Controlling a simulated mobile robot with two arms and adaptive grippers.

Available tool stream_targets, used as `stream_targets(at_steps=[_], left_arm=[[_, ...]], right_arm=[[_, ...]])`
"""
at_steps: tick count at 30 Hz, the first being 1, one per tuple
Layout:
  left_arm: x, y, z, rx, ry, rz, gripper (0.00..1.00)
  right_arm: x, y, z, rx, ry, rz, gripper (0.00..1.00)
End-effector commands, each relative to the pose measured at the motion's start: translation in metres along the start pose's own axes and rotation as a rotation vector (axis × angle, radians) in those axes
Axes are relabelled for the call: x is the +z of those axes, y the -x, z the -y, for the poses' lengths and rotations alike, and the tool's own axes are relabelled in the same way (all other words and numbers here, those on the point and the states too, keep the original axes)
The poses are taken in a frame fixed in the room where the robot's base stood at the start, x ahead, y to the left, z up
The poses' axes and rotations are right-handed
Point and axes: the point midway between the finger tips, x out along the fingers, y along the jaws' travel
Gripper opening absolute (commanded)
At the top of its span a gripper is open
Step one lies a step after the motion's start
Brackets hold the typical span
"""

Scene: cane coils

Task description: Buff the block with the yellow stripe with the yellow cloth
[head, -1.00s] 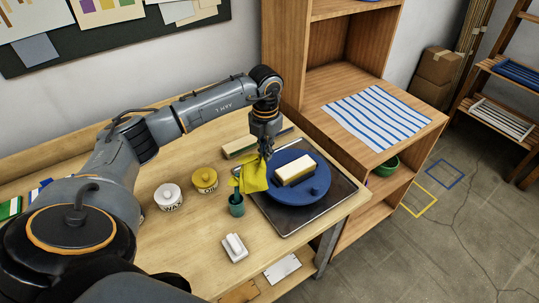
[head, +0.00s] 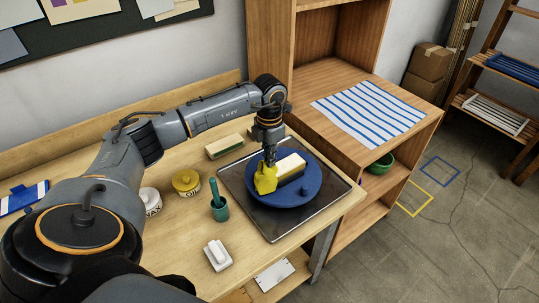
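The block with the yellow stripe (head: 292,165), cream-coloured, lies on a round blue turntable (head: 312,188) with a small knob near its front edge. My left gripper (head: 268,160) points down at the left end of the block and is shut on the yellow cloth (head: 265,179). The cloth hangs below the fingers over the turntable and hides the block's left end. It looks to be against the block, but firm contact cannot be told. My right gripper is not in view.
The turntable stands on a dark metal tray (head: 270,226). To its left are a teal cup (head: 220,210) with a tool, an oil jar (head: 187,182), a wax jar (head: 150,201) and a white object (head: 217,255).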

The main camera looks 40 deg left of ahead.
Motion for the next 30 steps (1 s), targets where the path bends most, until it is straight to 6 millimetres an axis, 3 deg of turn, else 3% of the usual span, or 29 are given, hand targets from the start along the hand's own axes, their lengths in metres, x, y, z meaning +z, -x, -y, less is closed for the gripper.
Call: stream_targets(at_steps=[3,11,22,30], left_arm=[[-0.0002,-0.0162,0.0000,0.000,0.000,-0.001,0.00],[0.0000,-0.0158,0.0000,0.000,0.000,0.000,0.00],[0.0000,-0.0157,0.0001,0.000,0.000,0.000,0.74],[0.0000,-0.0156,0.0001,0.000,0.000,0.000,0.75]], right_arm=[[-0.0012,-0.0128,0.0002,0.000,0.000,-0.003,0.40],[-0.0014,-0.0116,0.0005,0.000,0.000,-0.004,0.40],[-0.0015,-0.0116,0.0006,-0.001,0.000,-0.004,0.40],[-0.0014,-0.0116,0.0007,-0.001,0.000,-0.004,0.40]])
